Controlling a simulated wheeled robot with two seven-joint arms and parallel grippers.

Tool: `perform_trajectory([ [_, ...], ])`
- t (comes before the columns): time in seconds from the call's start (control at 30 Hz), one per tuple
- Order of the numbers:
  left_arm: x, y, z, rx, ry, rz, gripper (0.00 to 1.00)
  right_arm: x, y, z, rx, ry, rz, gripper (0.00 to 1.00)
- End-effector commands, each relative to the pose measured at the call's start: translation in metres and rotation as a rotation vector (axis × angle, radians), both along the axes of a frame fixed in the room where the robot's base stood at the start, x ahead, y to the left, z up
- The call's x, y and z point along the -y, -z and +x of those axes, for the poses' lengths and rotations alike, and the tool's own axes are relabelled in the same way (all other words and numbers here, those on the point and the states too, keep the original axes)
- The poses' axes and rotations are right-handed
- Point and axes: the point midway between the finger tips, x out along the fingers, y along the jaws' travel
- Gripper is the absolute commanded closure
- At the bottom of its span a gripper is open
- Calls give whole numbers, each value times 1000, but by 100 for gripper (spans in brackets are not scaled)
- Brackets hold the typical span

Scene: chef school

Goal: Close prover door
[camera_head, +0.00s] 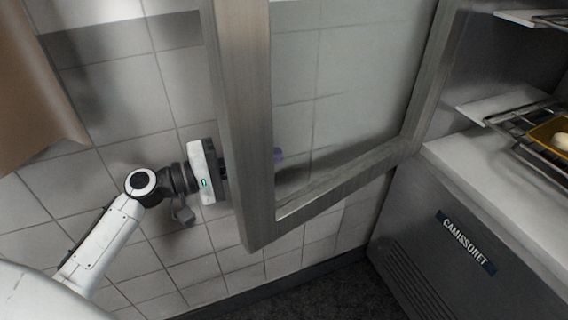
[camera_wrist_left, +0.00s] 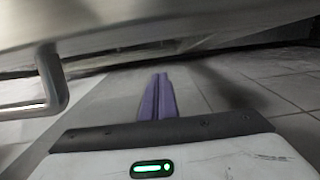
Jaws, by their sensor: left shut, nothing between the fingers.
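The prover door (camera_head: 243,120), a glass pane in a brushed metal frame, stands wide open and reaches out from the cabinet at the right. My left gripper (camera_head: 277,155) is on the far side of the door, behind its free edge. The metal door (camera_wrist_left: 190,22) spans the top there, with a bar handle (camera_wrist_left: 53,82) at the left. Whether the gripper touches the door cannot be told.
A wire rack (camera_head: 520,125) inside bears a yellow tray (camera_head: 547,130) with pale dough. A tiled wall (camera_head: 110,85) is behind my left arm. A brown panel (camera_head: 30,100) hangs at the upper left.

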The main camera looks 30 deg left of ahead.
Motion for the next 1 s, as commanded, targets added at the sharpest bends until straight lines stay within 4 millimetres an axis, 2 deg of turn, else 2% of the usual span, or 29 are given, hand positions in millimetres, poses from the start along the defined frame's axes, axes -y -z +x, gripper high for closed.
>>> perform_trajectory([
  [0.07, 11, -3, 13, 2, 1, -1, 100, 0, -3, 0, 1, -1, 0, 35],
  [0.13, 23, -1, 2, -3, 2, -2, 100, 0, -7, 0, 2, -1, -2, 35],
  [0.3, 39, -1, -6, -1, 1, -1, 100, 0, -10, 3, 6, -1, -4, 35],
  [0.83, 46, 0, -10, -1, -4, -1, 100, 0, -12, 8, 12, 2, -4, 35],
  [1.0, 62, -4, -12, -1, -38, -4, 100, 0, -26, 8, 14, 1, -5, 35],
])
